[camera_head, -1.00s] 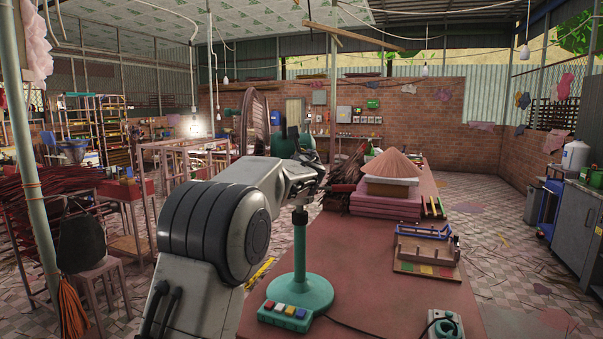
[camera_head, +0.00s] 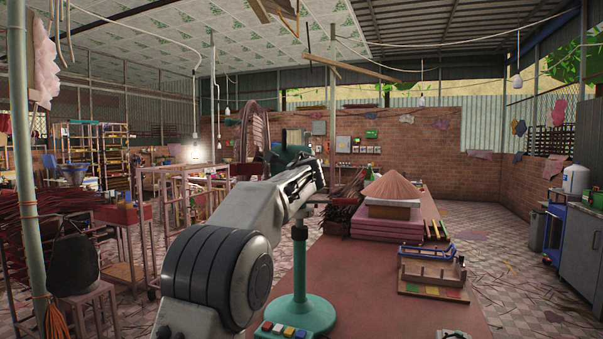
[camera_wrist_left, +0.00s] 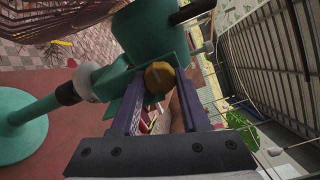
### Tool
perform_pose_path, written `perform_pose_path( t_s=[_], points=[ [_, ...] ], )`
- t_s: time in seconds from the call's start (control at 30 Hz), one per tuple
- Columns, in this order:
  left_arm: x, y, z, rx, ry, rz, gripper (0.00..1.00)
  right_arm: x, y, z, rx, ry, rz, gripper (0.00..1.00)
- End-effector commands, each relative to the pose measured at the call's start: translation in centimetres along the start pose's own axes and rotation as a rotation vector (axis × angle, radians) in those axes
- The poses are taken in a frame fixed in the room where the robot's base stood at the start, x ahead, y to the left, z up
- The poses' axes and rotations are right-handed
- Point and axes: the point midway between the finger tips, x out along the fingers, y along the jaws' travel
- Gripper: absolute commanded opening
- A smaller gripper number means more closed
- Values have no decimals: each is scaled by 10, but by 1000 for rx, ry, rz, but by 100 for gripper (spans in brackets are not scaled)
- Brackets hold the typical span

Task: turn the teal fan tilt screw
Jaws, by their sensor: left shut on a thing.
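The teal fan stands on the red table, with its round base (camera_head: 306,314), upright pole (camera_head: 299,258) and motor head (camera_head: 291,156) in the head view. The teal bracket and pole (camera_wrist_left: 45,104) also show in the left wrist view. The tilt screw is a round brass knob (camera_wrist_left: 160,73) at the teal joint. My left gripper (camera_wrist_left: 157,84) has its two purple fingers on either side of the knob and is shut on it. In the head view my left arm hides the fan's joint. My right gripper is out of view.
Coloured buttons (camera_head: 284,328) sit at the fan's base. The table's middle is clear.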

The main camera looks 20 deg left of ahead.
Motion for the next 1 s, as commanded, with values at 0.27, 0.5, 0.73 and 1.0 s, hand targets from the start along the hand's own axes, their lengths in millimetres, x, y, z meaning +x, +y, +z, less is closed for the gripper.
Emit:
perform_pose_path(
  t_s=[0.27,0.5,0.73,1.0],
  points=[
    [0,1,0,-113,-1,0,0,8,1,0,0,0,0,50],
    [0,0,1,-144,-1,0,0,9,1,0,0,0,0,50],
    [0,0,1,-146,-2,1,0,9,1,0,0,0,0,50],
    [0,0,1,-145,-2,1,75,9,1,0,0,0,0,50]
  ],
)
